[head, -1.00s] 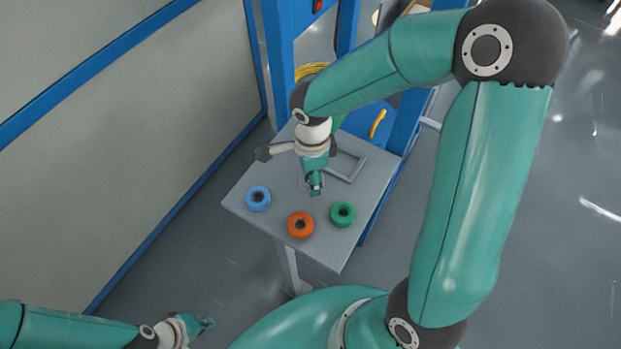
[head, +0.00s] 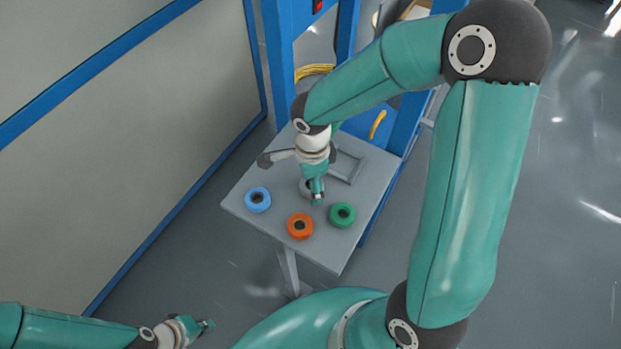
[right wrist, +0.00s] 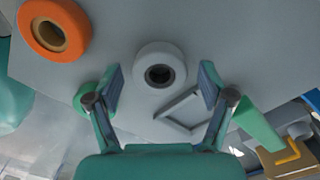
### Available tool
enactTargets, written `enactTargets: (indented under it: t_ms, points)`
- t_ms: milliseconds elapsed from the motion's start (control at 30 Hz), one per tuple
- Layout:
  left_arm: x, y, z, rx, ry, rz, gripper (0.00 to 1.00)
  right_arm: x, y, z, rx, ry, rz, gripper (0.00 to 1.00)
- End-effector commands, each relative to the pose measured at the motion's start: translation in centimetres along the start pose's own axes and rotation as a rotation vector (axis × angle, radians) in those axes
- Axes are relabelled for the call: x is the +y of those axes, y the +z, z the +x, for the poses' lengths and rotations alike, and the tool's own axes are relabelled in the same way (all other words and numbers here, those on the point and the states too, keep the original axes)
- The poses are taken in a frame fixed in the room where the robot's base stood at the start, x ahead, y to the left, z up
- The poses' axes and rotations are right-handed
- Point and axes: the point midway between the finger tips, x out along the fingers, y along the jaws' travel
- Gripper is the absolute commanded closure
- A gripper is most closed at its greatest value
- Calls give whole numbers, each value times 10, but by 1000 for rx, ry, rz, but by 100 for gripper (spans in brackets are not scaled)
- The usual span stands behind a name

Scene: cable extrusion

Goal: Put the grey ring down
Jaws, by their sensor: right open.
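The grey ring (right wrist: 159,66) lies on the table, its dark hole facing up, in the right wrist view. It is also in the head view (head: 304,188), partly hidden behind my right gripper. My right gripper (head: 316,197) is over the table beside the ring. In the right wrist view its two fingers (right wrist: 160,84) are spread wide, with clear gaps to the ring, and hold nothing. My left gripper (head: 208,326) is low at the bottom left of the head view, away from the table; its fingers are too small to read.
The grey table (head: 250,226) also bears a blue ring (head: 257,199), an orange ring (head: 300,226) and a green ring (head: 342,215) nearer its front. A square frame (head: 347,167) lies behind. A blue rack (head: 280,60) with yellow cable stands at the back.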

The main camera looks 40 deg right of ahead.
Motion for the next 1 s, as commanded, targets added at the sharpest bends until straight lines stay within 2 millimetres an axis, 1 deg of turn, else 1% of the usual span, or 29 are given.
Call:
enactTargets:
  t_ms: [133, 167, 267, 600, 700, 833, 1000]
  points:
    - [2, 0, -5, 0, 0, 0, 100, 0, 0, -4, 0, 0, -1, 19]
    - [1, 0, -4, 0, 0, 0, 100, -1, 0, -6, 0, -2, 0, 19]
    - [1, 0, -4, 0, 0, 0, 100, -1, 0, -20, 0, -5, 0, 19]
    - [2, 0, -5, 0, 0, 0, 100, -1, 1, -88, -3, -6, 0, 19]
    - [2, 0, -6, 0, 0, 0, 100, -1, 1, -104, -2, -4, -1, 19]
    - [2, 0, -6, 0, 0, 0, 100, -1, 1, -117, -1, -3, -1, 19]
    - [2, 0, -6, 0, 0, 0, 100, 0, 1, -122, 0, 0, -2, 19]
